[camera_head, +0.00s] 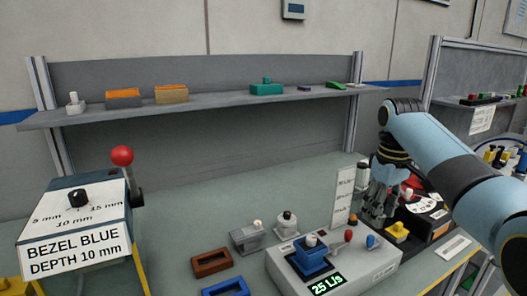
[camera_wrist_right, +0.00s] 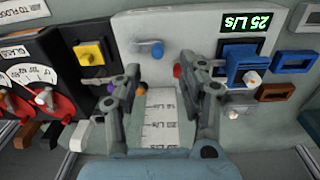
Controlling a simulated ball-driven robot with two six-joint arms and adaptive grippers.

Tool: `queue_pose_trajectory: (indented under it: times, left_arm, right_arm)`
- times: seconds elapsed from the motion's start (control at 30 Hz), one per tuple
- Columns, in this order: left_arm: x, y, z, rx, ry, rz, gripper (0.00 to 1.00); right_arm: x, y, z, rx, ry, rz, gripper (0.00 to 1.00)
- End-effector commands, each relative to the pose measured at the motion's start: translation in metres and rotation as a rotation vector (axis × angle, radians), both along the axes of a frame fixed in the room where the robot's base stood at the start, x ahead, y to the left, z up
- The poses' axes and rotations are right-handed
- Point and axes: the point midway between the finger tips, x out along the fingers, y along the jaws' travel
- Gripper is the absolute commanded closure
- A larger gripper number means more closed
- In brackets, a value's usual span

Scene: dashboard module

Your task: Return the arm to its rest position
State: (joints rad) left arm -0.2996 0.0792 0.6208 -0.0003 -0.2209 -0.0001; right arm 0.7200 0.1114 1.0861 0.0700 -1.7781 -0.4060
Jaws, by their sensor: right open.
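My right arm (camera_head: 440,150) comes in from the right in the head view. Its gripper (camera_head: 376,208) points down over the bench, near the white scale card and the right side of the grey box (camera_head: 350,277) that reads 25 L/s. In the right wrist view the right gripper (camera_wrist_right: 168,85) has its two fingers apart with nothing held between them. The white scale card (camera_wrist_right: 162,120) shows behind and between the fingers. My left gripper is not in view.
A blue block (camera_head: 311,259) sits on the grey box. A panel with a red dial (camera_wrist_right: 20,85) stands beside it. A labelled box (camera_head: 75,222) with a red-knobbed lever (camera_head: 122,156) stands at left. A shelf (camera_head: 215,107) runs behind. Loose brown (camera_head: 211,262) and blue (camera_head: 226,288) frames lie in front.

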Motion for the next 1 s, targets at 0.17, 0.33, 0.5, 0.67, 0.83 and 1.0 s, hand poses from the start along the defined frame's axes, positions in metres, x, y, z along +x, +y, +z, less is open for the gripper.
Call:
queue_pose_trajectory:
  times: [0.17,0.33,0.5,0.67,0.83,1.0]
  left_arm:
    - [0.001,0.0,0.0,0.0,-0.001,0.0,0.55]
    - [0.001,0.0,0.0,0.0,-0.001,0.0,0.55]
    - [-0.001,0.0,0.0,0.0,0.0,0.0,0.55]
    - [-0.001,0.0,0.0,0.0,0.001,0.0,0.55]
    - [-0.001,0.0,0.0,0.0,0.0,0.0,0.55]
    - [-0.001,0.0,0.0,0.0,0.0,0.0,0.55]
  right_arm:
    - [-0.08,0.002,-0.064,-0.036,-0.062,-0.068,0.59]
    - [-0.174,0.009,-0.087,-0.051,-0.147,-0.136,0.59]
    - [-0.242,0.017,-0.08,-0.047,-0.206,-0.182,0.59]
    - [-0.286,0.022,-0.066,-0.037,-0.244,-0.211,0.59]
    - [-0.322,0.027,-0.049,-0.027,-0.273,-0.235,0.59]
    - [-0.35,0.031,-0.03,-0.015,-0.298,-0.256,0.59]
